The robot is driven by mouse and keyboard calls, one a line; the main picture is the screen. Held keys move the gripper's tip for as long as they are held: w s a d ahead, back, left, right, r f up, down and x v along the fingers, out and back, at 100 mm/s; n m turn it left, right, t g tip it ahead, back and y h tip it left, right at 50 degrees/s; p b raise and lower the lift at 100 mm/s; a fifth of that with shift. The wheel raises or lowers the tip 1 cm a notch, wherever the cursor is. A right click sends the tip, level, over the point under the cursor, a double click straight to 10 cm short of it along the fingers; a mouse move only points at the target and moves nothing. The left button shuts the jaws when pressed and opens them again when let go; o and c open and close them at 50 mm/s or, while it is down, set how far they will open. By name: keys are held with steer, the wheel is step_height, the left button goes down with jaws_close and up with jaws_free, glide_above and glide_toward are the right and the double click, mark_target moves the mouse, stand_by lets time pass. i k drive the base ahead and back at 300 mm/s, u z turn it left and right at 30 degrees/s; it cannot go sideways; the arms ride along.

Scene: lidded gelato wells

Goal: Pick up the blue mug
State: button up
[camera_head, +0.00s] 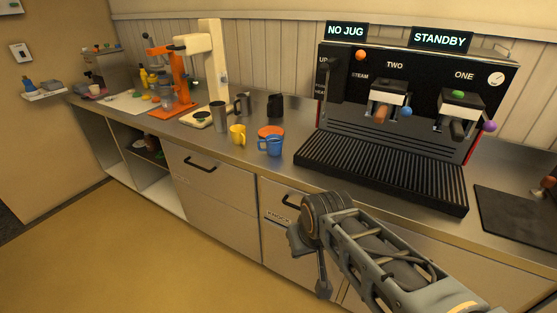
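The blue mug (271,146) stands upright on the steel counter, near its front edge and left of the espresso machine. An orange rounded thing (268,131) shows just behind its rim. A yellow mug (238,136) stands to its left, a small gap apart. My arm reaches in from the bottom right, and its end is in front of the cabinets, right of and nearer than the mug. My gripper (322,284) seems to hang below the wrist joint, partly hidden and dark. I see nothing held, but its fingers are too unclear to read.
The espresso machine (405,95) with its black drip grate (385,172) stands right of the mugs. Metal and dark jugs (275,106) stand behind them. An orange machine (170,80) and a cream one (215,60) stand farther left. The counter front near the mug is clear.

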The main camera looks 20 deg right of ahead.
mark_target(270, 146)
steer(key=z, duration=0.1)
steer(key=k, duration=0.55)
steer(key=u, duration=0.95)
steer(key=i, duration=0.85)
steer(key=z, duration=0.35)
steer(key=i, duration=0.85)
steer(key=z, duration=0.55)
steer(key=i, duration=0.45)
steer(key=u, duration=0.05)
